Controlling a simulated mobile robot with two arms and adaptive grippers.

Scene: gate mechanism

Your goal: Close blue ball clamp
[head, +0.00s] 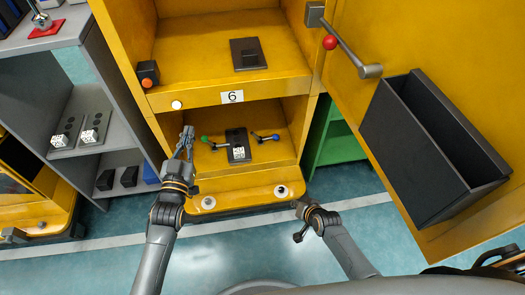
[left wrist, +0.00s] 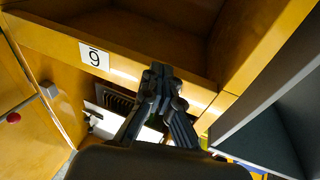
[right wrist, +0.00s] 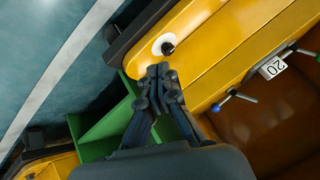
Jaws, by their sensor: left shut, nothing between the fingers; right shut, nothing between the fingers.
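The blue ball clamp (head: 267,137) is a short lever with a blue ball at its end, on the right of a dark block (head: 236,138) in the lower compartment of the yellow cabinet. In the right wrist view the blue ball (right wrist: 217,107) shows right of the fingers, apart from them. My left gripper (head: 187,134) is shut and empty at the left front of that compartment; its fingers (left wrist: 161,70) also show shut in the left wrist view. My right gripper (head: 299,206) is shut and empty, low at the right, outside the cabinet; its fingers (right wrist: 158,70) touch nothing clearly.
A green ball lever (head: 208,141) is on the block's left. A plate marked 6 (head: 232,97) is on the shelf edge above. The yellow door (head: 395,60) stands open at right, with a red ball handle (head: 330,43) and a dark bin (head: 415,165). A grey shelf (head: 115,135) stands left.

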